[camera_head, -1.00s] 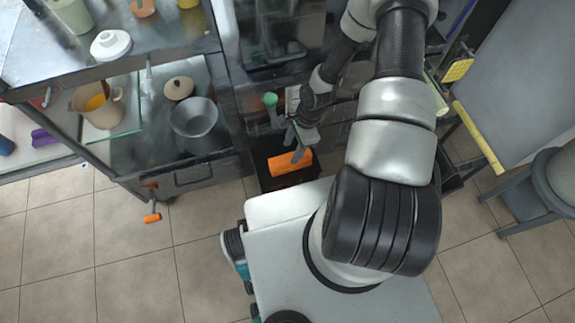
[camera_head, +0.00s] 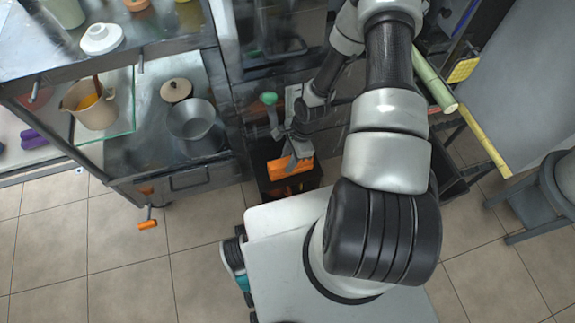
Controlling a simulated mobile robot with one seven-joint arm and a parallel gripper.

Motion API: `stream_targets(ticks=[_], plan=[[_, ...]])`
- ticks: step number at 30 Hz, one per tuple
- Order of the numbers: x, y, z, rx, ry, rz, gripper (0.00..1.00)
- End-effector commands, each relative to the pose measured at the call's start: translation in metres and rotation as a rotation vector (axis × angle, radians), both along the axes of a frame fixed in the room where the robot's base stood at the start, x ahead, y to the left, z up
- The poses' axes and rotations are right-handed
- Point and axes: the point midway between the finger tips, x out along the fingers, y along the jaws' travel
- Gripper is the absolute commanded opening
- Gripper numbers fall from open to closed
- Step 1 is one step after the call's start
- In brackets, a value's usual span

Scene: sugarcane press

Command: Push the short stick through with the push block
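An orange block (camera_head: 290,168), which looks like the push block, is over a dark open box in front of the machine. My gripper (camera_head: 291,160) is at the block, with a grey finger overlapping its upper face. I cannot tell whether the fingers are closed on it. A thick green cane stick (camera_head: 436,80) and a thinner yellow one (camera_head: 485,140) lie at right, partly behind my arm. I cannot tell which is the short stick, or whether one is in the press. The press opening is hidden by my gripper and arm.
A steel counter with a metal pot (camera_head: 191,119), a lid (camera_head: 176,90) and a beige jug (camera_head: 91,104) stands at left. An orange-handled crank (camera_head: 148,224) sticks out low in front. A green knob (camera_head: 268,98) is just left of my gripper. A grey stool (camera_head: 535,195) is at right.

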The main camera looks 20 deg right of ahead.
Motion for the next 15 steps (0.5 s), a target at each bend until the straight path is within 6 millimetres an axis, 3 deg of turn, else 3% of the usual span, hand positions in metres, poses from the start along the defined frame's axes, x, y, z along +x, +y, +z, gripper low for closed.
stream_targets(ticks=[1, 3, 15], plan=[[0.0001, 0.0000, 0.0000, 0.000, 0.000, 0.000, 0.15], [0.0001, 0.0000, 0.0000, 0.000, 0.000, 0.000, 0.03], [-0.0004, 0.0000, 0.0019, 0.000, -0.001, 0.000, 0.03]])
